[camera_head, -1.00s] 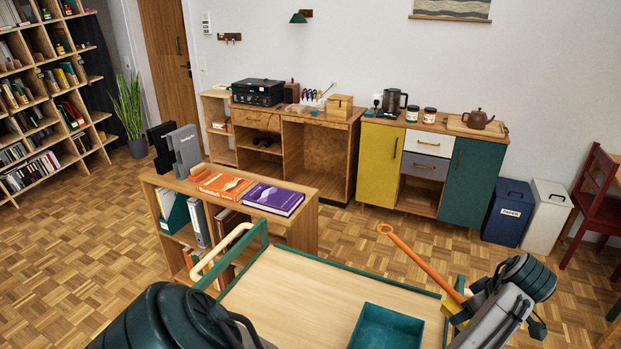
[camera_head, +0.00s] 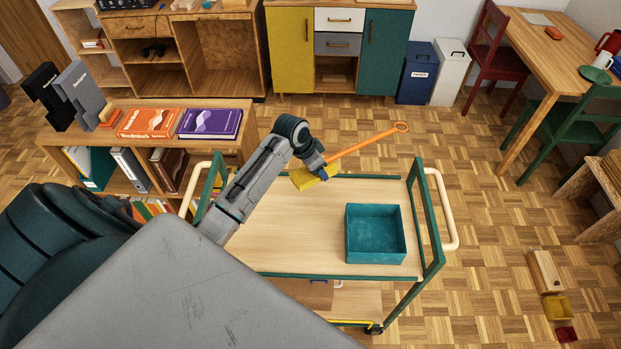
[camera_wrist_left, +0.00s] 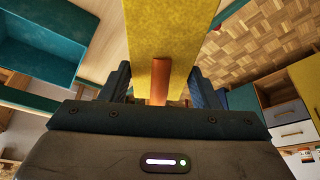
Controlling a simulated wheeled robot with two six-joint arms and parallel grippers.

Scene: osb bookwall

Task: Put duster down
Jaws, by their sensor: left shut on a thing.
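The duster (camera_head: 367,143) has a yellow head and a long orange handle with a ring at its end. My left gripper (camera_head: 317,172) is shut on it near the head, at the far edge of the trolley (camera_head: 290,225). The handle points up and right, beyond the trolley's far rail. The yellow head (camera_wrist_left: 172,38) fills the upper middle of the left wrist view, with the orange handle between my fingers (camera_wrist_left: 160,88). Whether the duster touches the trolley top is unclear. A teal open box (camera_head: 376,262) stands on the trolley's right part. My right gripper is out of view.
The trolley has green frames and cream handles (camera_head: 449,210). Its wooden top is bare left of the box. A low shelf (camera_head: 115,140) with books stands at left. Small blocks (camera_head: 545,272) lie on the floor at right. A green chair (camera_head: 565,125) stands by a table.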

